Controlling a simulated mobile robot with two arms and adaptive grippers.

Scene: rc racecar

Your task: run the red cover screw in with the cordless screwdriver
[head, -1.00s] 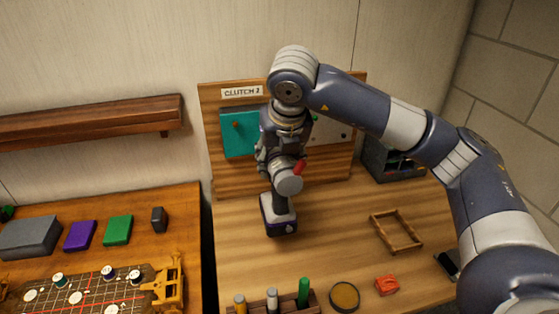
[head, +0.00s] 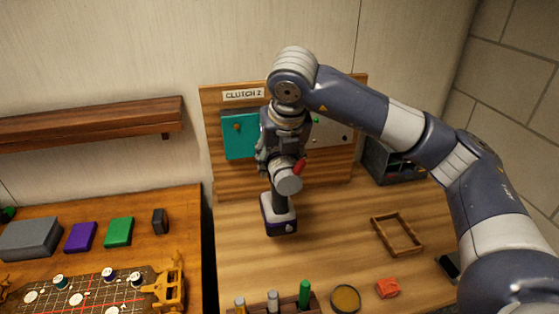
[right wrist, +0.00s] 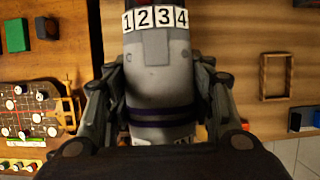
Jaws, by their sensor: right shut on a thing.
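My right gripper (head: 272,152) is shut on the cordless screwdriver (head: 279,213) and holds it in front of the upright board (head: 230,182). The screwdriver has a grey body and a dark base with a purple band; a red part shows beside it. In the right wrist view, the fingers (right wrist: 160,75) close around its grey body (right wrist: 162,85), below the digits 1 2 3 4. A teal cover (head: 238,145) is on the board, left of the gripper and partly hidden by it. A small reddish dot sits near its top; I cannot tell whether it is the screw. The screwdriver's tip is hidden.
A rack (head: 255,307) with upright tools, a round dish (head: 345,298), a red block (head: 388,287) and an empty wooden frame (head: 397,235) stand on the bench. A dark open box (head: 378,160) is at the back right. The left table holds coloured blocks and a game board.

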